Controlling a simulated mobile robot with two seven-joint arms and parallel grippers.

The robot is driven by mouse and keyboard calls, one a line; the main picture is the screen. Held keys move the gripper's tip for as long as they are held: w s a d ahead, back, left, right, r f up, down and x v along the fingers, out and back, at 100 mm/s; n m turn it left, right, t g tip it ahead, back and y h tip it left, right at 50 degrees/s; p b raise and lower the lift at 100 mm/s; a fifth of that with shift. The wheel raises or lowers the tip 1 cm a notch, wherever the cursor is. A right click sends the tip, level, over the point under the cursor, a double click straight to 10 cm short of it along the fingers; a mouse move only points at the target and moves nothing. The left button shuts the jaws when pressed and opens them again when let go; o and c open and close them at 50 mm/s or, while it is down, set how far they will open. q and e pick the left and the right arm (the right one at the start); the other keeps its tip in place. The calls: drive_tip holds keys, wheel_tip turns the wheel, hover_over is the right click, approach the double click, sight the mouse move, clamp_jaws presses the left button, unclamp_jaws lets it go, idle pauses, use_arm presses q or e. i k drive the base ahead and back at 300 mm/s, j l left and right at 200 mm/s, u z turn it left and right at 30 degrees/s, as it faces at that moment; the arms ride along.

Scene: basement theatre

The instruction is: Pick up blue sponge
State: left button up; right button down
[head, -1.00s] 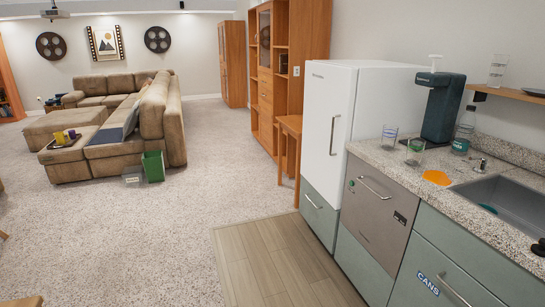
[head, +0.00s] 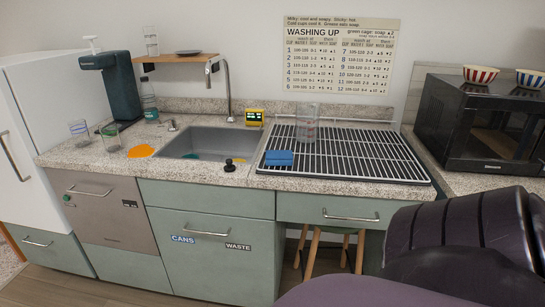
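The drying rack (head: 345,167) also holds a clear cup (head: 306,123). The sink (head: 207,132) has a tall faucet (head: 228,92) and a black stopper (head: 229,166) at its front edge. A black microwave (head: 495,125) stands at right.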

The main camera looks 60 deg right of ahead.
sight(274, 158)
drive_tip(key=z, duration=1.9)
